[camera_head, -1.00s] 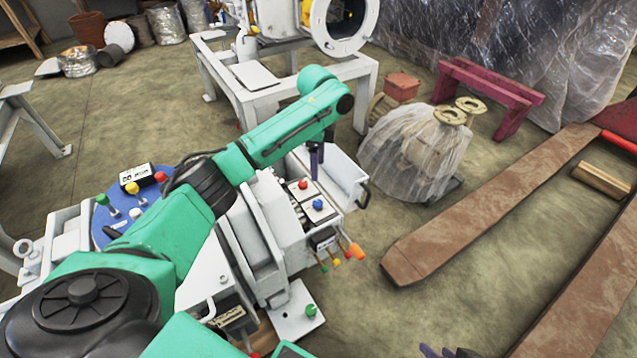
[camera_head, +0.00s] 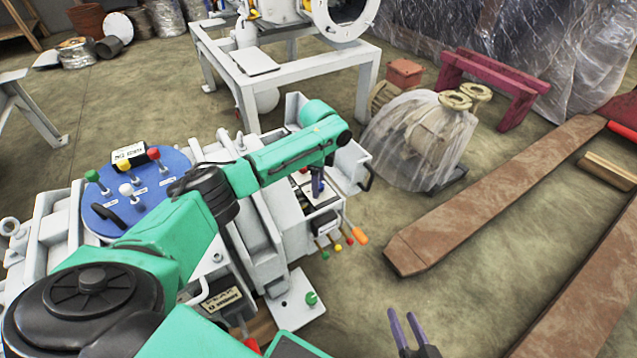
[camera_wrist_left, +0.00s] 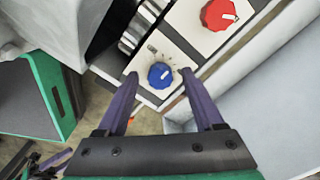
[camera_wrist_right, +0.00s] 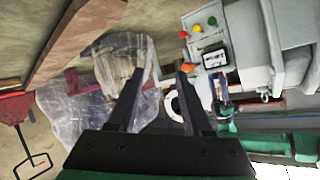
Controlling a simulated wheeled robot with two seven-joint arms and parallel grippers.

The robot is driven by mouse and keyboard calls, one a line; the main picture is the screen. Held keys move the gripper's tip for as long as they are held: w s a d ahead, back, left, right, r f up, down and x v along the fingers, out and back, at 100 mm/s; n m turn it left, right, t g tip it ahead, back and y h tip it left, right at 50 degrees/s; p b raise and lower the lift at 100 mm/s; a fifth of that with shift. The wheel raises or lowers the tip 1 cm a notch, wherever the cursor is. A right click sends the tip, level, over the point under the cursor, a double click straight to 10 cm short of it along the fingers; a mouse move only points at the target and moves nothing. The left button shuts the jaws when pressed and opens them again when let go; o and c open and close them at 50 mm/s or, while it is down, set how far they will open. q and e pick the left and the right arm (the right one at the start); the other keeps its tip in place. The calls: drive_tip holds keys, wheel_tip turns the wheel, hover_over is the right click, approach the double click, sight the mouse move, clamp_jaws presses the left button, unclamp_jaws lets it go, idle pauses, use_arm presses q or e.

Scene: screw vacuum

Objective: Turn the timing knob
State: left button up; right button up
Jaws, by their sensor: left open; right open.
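In the left wrist view a blue knob (camera_wrist_left: 160,75) with a white pointer sits on a white plate with dial marks. A red knob (camera_wrist_left: 218,14) with a white pointer is on a second white plate beyond it. I cannot read which knob is the timing one. My left gripper (camera_wrist_left: 158,74) is open, with its fingertips on either side of the blue knob; contact cannot be told. In the head view my left gripper (camera_head: 318,187) covers most of the blue knob. My right gripper (camera_head: 404,314) is open and empty at the bottom, away from the machine.
A blue disc (camera_head: 112,214) with coloured levers is at the left of the machine. A white open bin (camera_wrist_left: 235,100) lies beside the knob plates. Small coloured levers (camera_head: 337,246) stick out below the panel. A wrapped pump (camera_head: 415,140) stands on the floor to the right.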

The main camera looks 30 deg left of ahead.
use_arm(q)
clamp_jaws()
drive_tip(key=shift+r+p, duration=0.15)
drive_tip(key=shift+p, duration=0.35)
drive_tip(key=n+p, duration=0.2)
drive_tip(key=p, duration=0.2)
drive_tip(key=shift+r+n, duration=0.1)
drive_tip(key=shift+n, duration=0.2)
drive_tip(key=n+p, duration=0.2)
drive_tip(key=n, duration=0.1)
drive_tip(key=shift+f+p, duration=0.25)
drive_tip(key=shift+p, duration=0.05)
use_arm(e)
drive_tip(key=s+d+r+g+h, duration=0.2)
drive_tip(key=d+r+g, duration=0.2)
drive_tip(key=d, duration=0.2)
drive_tip(key=s+d+r+g+h, duration=0.3)
drive_tip(key=d+r+g, duration=0.1)
drive_tip(key=d, duration=0.3)
drive_tip(key=shift+s+d+r+g, duration=0.2)
drive_tip(key=shift+s+r+g, duration=0.1)
drive_tip(key=shift+r, duration=0.35)
use_arm(q)
unclamp_jaws()
